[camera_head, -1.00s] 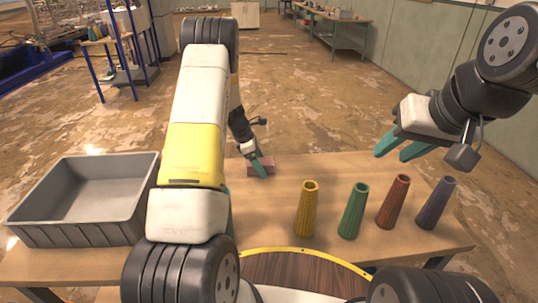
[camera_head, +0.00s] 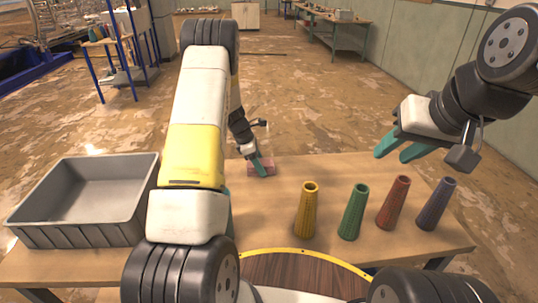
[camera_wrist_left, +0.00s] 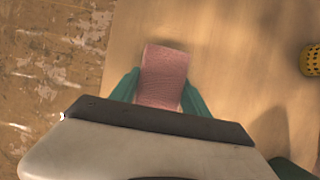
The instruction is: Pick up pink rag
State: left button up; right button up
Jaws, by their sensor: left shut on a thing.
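The pink rag (camera_head: 267,168) is a small folded block near the far edge of the wooden table (camera_head: 285,215). My left gripper (camera_head: 259,167) reaches down to it with green fingers. In the left wrist view the rag (camera_wrist_left: 164,76) lies between the two fingers of the left gripper (camera_wrist_left: 160,90), which are shut on it. Its lower part is hidden behind the gripper body. The rag appears at table level; any gap under it cannot be told. My right gripper (camera_head: 397,148) is open and empty above the table's right side, with its fingers apart.
A grey bin (camera_head: 85,195) stands at the table's left. Yellow (camera_head: 306,211), green (camera_head: 353,212), red (camera_head: 393,203) and purple (camera_head: 437,204) ribbed cones stand upright in a row on the right. Bare tabletop lies between the rag and the cones.

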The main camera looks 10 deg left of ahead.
aim_at(264, 162)
pick_arm(q)
jog(key=shift+r, duration=0.5)
jog(key=r, duration=0.3)
jog(key=shift+s+r, duration=0.15)
jog(key=shift+s, duration=0.05)
jog(key=s, duration=1)
jog(key=s+r, duration=0.1)
jog(key=s, duration=0.4)
jog(key=shift+s+r, duration=0.1)
jog(key=shift+s, duration=0.25)
